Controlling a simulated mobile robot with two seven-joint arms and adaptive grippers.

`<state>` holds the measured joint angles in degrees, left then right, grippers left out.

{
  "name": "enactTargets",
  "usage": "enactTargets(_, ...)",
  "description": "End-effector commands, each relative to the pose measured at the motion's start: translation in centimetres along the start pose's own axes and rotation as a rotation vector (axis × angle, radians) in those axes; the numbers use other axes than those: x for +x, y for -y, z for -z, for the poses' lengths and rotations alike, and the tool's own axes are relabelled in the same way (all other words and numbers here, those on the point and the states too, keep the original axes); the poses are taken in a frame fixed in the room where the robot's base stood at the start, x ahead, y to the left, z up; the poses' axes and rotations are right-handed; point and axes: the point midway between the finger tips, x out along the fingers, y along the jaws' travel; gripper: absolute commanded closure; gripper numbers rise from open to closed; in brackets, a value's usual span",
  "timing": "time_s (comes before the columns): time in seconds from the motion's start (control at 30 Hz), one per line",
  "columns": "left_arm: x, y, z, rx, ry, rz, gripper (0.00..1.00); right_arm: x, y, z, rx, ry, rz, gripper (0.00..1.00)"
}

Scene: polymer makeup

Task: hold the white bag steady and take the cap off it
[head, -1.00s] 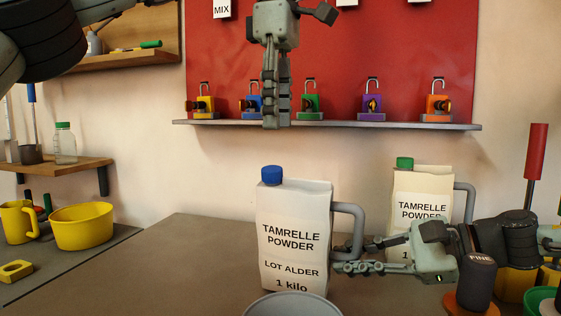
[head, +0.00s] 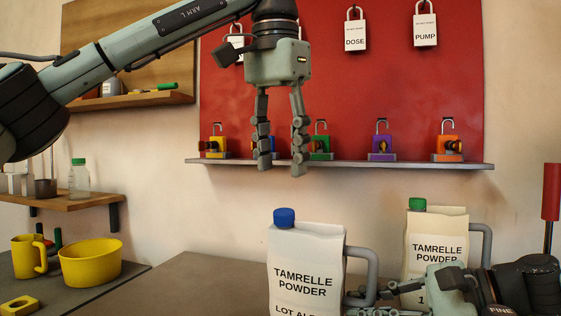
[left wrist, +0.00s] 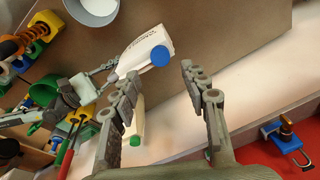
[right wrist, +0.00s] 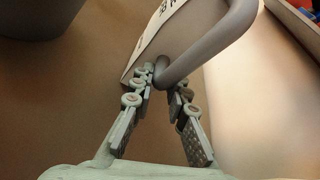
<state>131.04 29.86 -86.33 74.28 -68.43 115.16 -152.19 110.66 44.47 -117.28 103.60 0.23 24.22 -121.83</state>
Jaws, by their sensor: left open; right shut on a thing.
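The white bag (head: 306,270), labelled TAMRELLE POWDER, stands upright on the table with a grey handle (head: 372,262) on its right. Its blue cap (head: 284,217) sits on top at the left corner. My right gripper (head: 362,298) is shut on the lower part of the handle, as the right wrist view (right wrist: 160,85) shows. My left gripper (head: 282,168) is open and empty, pointing down above the cap and clear of it. In the left wrist view the cap (left wrist: 160,56) lies beyond and between the open fingers.
A cream bag (head: 436,240) with a green cap (head: 417,204) stands to the right, behind my right gripper. A shelf (head: 350,164) with several padlocks is on the back wall behind my left gripper. A yellow bowl (head: 91,264) and mug (head: 29,257) are at the left.

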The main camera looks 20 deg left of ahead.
Motion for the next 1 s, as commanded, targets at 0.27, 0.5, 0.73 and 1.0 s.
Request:
enactTargets(0.27, 4.0, 0.0, -0.1, 0.006, 0.004, -0.003, 0.55, 0.0, -0.2, 0.4, 0.001, -0.006, -0.001, 1.00)
enactTargets(0.5, 6.9, 0.1, -0.1, 0.002, 0.001, -0.001, 0.55, 0.0, -0.2, 0.4, 0.000, -0.006, -0.001, 1.00)
enactTargets(0.73, 7.8, 0.1, -0.1, 0.001, 0.000, -0.001, 0.55, 0.0, -0.2, 0.4, 0.001, -0.006, -0.001, 1.00)
enactTargets(1.0, 7.7, 0.0, 0.0, 0.001, 0.000, -0.001, 0.68, 0.1, -0.2, 0.4, 0.001, -0.005, -0.002, 1.00)
